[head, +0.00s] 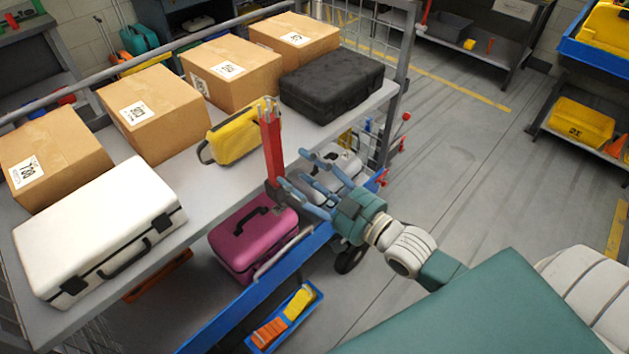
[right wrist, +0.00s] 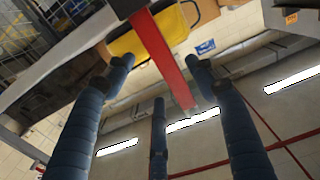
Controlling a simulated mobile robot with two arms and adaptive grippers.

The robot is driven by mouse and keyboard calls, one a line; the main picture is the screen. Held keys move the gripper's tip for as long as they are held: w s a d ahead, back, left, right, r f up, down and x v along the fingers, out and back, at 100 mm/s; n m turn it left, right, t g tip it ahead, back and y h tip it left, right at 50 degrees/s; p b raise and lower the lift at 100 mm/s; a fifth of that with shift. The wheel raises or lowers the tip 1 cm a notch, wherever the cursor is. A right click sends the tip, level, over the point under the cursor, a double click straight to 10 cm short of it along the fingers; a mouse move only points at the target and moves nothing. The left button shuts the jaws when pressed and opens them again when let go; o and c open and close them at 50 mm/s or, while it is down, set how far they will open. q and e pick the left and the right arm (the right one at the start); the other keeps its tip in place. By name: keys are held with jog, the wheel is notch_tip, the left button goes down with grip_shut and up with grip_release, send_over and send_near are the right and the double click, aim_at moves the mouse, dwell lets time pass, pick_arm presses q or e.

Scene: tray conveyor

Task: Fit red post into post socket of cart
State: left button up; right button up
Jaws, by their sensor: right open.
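The red post (head: 270,145) stands nearly upright at the near edge of the cart's grey upper deck (head: 210,190). Its lower end meets a dark grey block, likely the post socket (head: 279,203). The right wrist view shows the red post (right wrist: 165,55) entering a dark block (right wrist: 128,7) at one end, its other end free. How deep it sits I cannot tell. My right gripper (head: 298,182) is open beside the post, to its right. In the right wrist view its spread blue fingers (right wrist: 160,85) lie around the post without visibly gripping it. My left gripper is out of view.
A yellow case (head: 232,138) lies just behind the post. Cardboard boxes (head: 155,112), a white case (head: 95,235) and a black case (head: 330,85) share the deck. A magenta case (head: 250,238) is below, above a blue rail (head: 230,310). Floor at right (head: 460,170) is clear.

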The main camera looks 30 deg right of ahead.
jog(key=shift+v, duration=1.95)
